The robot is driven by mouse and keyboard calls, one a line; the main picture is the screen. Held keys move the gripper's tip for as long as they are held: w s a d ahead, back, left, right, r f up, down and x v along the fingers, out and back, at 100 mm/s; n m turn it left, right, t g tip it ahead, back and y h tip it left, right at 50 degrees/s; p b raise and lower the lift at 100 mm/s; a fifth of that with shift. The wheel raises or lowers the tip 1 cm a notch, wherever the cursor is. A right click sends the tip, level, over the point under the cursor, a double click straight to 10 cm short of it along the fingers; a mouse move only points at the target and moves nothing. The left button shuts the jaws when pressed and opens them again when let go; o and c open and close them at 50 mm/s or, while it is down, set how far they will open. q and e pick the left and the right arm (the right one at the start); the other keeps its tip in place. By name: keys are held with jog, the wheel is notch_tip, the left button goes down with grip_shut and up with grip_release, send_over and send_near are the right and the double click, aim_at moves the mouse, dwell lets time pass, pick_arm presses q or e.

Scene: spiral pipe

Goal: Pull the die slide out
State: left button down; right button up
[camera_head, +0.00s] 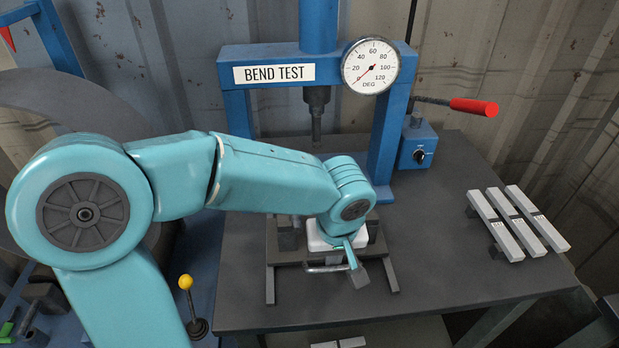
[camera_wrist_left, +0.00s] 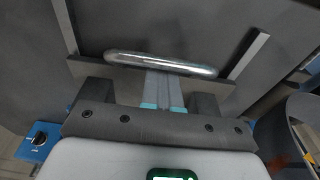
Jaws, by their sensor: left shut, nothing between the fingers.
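The die slide (camera_head: 292,254) is a dark grey piece low on the press table, with a rail at each side. A chrome bar handle (camera_head: 325,268) runs along its front, and my arm hides part of the slide. In the left wrist view the handle (camera_wrist_left: 160,64) crosses just beyond my fingers, in front of the slide's front plate (camera_wrist_left: 115,76). My left gripper (camera_head: 358,276) points down at the handle, close to its right part in the head view. Its fingers (camera_wrist_left: 163,97) are shut together and empty; whether they touch the handle I cannot tell. My right gripper is not in view.
The blue press frame (camera_head: 385,150) with its dial gauge (camera_head: 371,65) stands behind my arm. A red-handled lever (camera_head: 474,107) sticks out at right. Several grey bars (camera_head: 518,222) lie on supports at the table's right. The table top (camera_head: 440,240) between is clear.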

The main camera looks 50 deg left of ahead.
pick_arm(q)
notch_tip(320, 180, up, 7)
jog(key=a+p, duration=0.1)
jog(key=p, duration=0.4)
jog(key=shift+w, duration=0.4)
jog(key=shift+s, duration=0.1)
